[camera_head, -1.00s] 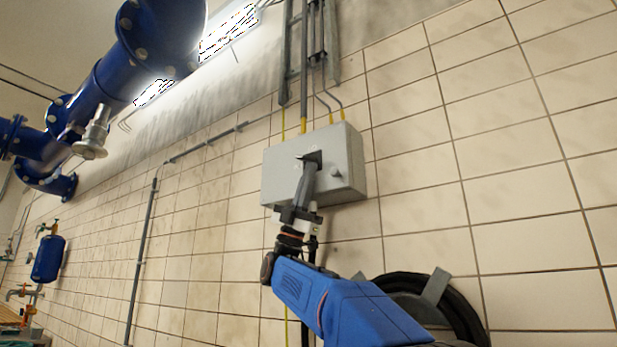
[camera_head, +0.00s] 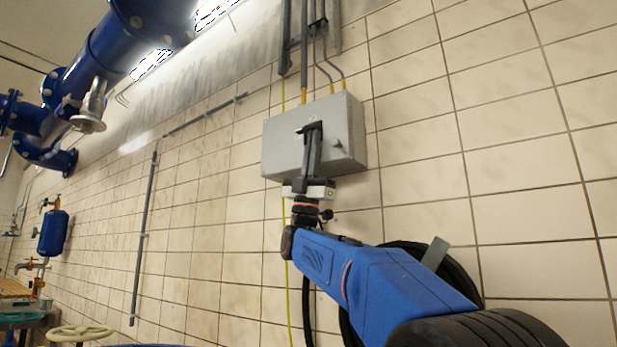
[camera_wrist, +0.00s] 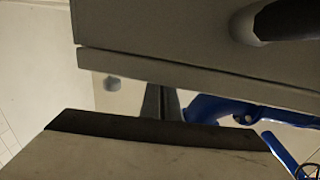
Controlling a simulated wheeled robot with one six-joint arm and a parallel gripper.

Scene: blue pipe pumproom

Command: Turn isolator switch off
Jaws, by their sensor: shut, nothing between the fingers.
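The isolator switch box (camera_head: 345,115) is a light grey box on the tiled wall in the head view. A dark switch handle (camera_head: 302,129) shows on its front, partly hidden behind my fingers. My gripper (camera_head: 313,133) points up in front of the box, with its fingertips at the handle; I cannot tell whether they touch it. The fingers are shut and empty. In the wrist view, the shut fingers (camera_wrist: 162,103) rise from my gripper body, and the grey box (camera_wrist: 170,40) above hides their tips.
A small grey knob (camera_head: 340,145) sits right of my fingers on the box. Conduits (camera_head: 305,55) enter from above. A coiled black hose (camera_head: 458,280) hangs on the wall behind my arm. Large blue pipes (camera_head: 75,80) are at the upper left. The tiled wall right of the box is bare.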

